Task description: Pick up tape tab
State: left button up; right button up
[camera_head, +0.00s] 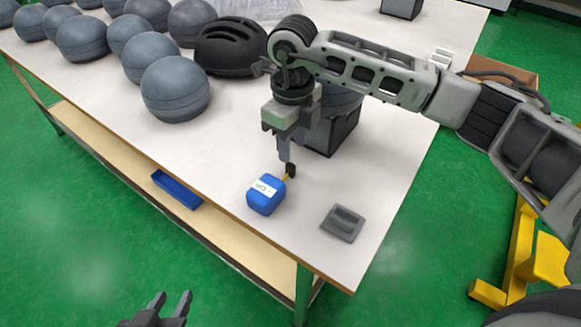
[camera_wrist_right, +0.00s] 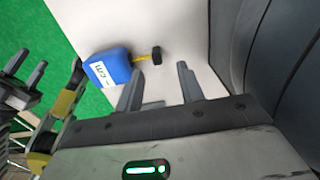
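A blue tape measure (camera_head: 265,197) with a white label sits on the table near its front edge. A short yellow strip (camera_wrist_right: 141,58) sticks out of it and ends in a black tab (camera_head: 291,170). My right gripper (camera_head: 286,157) points down close above the tab. In the right wrist view its two fingers (camera_wrist_right: 160,82) are apart with nothing between them, and the tab (camera_wrist_right: 156,54) lies beyond the gap. My left gripper (camera_head: 171,300) is open and empty, off the table's front edge, low in the head view.
A grey slotted block (camera_head: 343,222) lies right of the tape measure. A dark box-shaped stand (camera_head: 341,130) is behind my right gripper. A black helmet (camera_head: 229,48) and several grey balls (camera_head: 174,88) fill the back left. A blue tray (camera_head: 177,189) is on the lower shelf.

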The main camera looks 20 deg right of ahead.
aim_at(291, 164)
jog(key=shift+s+a+f+p, duration=0.1)
jog(key=shift+f+p, duration=0.1)
jog(key=shift+f, duration=1.4)
jog(key=shift+a+f+p, duration=0.1)
jog(key=shift+f+p, duration=0.05)
jog(key=shift+f, duration=1.4)
jog(key=shift+c, duration=0.4)
jog(key=c, duration=0.7)
